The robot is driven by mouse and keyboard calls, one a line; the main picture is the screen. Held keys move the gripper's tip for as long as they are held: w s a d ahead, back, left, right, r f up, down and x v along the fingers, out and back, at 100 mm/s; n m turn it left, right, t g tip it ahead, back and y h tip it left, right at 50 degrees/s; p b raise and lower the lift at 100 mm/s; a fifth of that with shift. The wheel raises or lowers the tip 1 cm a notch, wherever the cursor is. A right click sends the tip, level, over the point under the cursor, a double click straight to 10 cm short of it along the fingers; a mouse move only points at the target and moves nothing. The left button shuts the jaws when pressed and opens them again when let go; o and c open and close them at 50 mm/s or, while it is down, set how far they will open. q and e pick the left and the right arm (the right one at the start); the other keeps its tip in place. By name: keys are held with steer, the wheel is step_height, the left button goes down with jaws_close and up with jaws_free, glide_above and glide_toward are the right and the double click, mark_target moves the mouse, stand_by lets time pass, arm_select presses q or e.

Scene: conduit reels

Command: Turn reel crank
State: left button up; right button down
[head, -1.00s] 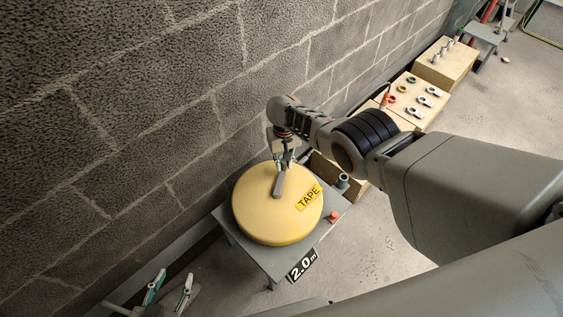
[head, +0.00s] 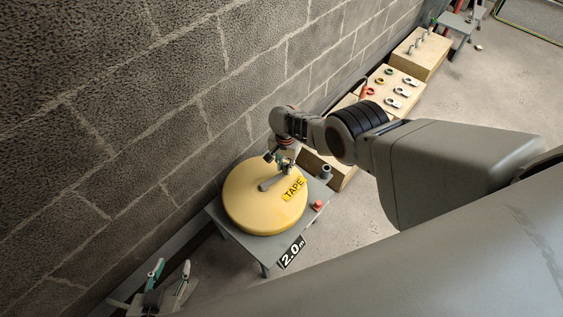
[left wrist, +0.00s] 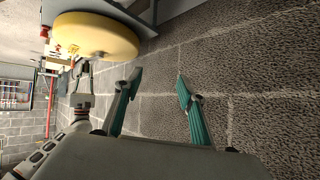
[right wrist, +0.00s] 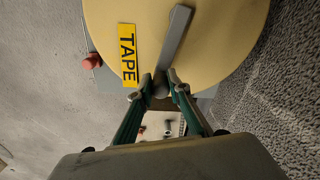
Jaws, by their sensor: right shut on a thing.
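The yellow reel (head: 258,212), with a TAPE label, lies flat on a small grey table (head: 242,246) by the wall. Its grey crank arm (head: 268,185) runs from the middle towards the upper right; in the right wrist view the crank arm (right wrist: 174,42) crosses the reel's top. My right gripper (head: 287,168) is shut on the crank handle (right wrist: 160,89) at the arm's outer end. My left gripper (head: 170,276) is open and empty at the lower left, apart from the reel; its spread fingers (left wrist: 158,75) show in the left wrist view.
Wooden boxes with small parts (head: 396,84) line the block wall. The floor at right is open.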

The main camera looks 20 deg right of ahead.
steer(key=shift+s+d+r+m+p, duration=0.1)
steer(key=shift+s+d+m+p, duration=0.25)
steer(key=shift+s+m, duration=0.25)
steer(key=shift+s+m+p, duration=0.35)
steer(key=shift+s+m, duration=0.15)
steer(key=shift+m, duration=0.1)
steer(key=shift+s+f, duration=0.1)
steer(key=shift+f, duration=0.1)
steer(key=c, duration=1.9)
jaws_free()
steer(key=shift+a+r, duration=0.1)
